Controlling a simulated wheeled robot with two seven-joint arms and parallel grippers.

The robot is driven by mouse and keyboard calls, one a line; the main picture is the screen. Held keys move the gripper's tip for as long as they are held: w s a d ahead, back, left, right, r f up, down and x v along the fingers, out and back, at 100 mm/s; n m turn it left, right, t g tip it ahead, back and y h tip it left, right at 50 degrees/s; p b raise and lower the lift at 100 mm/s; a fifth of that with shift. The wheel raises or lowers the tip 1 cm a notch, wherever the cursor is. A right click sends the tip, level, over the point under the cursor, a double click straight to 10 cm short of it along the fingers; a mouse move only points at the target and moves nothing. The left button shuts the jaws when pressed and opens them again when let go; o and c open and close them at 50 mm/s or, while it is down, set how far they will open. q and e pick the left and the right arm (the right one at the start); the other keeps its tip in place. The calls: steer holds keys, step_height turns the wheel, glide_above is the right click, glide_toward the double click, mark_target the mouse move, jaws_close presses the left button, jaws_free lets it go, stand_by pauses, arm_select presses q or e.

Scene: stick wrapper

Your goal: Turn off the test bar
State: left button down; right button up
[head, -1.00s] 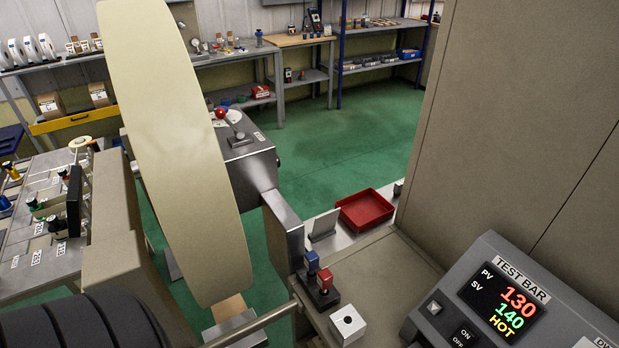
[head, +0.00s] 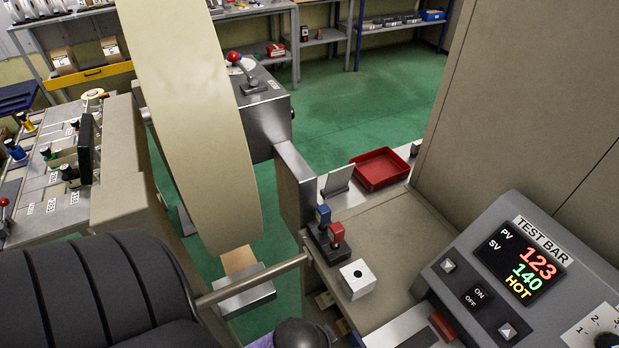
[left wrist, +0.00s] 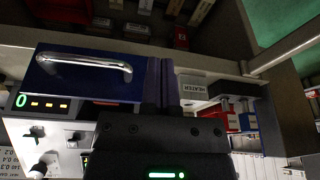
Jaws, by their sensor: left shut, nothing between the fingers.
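The test bar panel (head: 512,290) is a grey sloped box at the lower right of the head view. Its display (head: 520,262) reads PV 123, SV 140 and HOT. The ON/OFF switch (head: 478,296) sits below the display, between two arrow buttons; its set position is unclear. My left gripper (left wrist: 160,75) is shut and empty in the left wrist view, with dark purplish fingers close together beside a blue box with a metal handle (left wrist: 85,62). The fingertips are not clearly seen in the head view. My right gripper is in neither view.
A large cream roll (head: 190,110) rises at left. A HEATER label (left wrist: 193,87) shows in the wrist view.

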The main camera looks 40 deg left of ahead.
arm_select(q)
step_height(320, 180, down, 10)
steer(key=s+g+b, duration=0.1)
steer(key=s+b, duration=0.1)
steer(key=shift+s+a+f+b, duration=0.2)
steer(key=shift+s+f+b, duration=0.05)
steer(key=shift+b, duration=0.05)
steer(key=shift+f, duration=0.1)
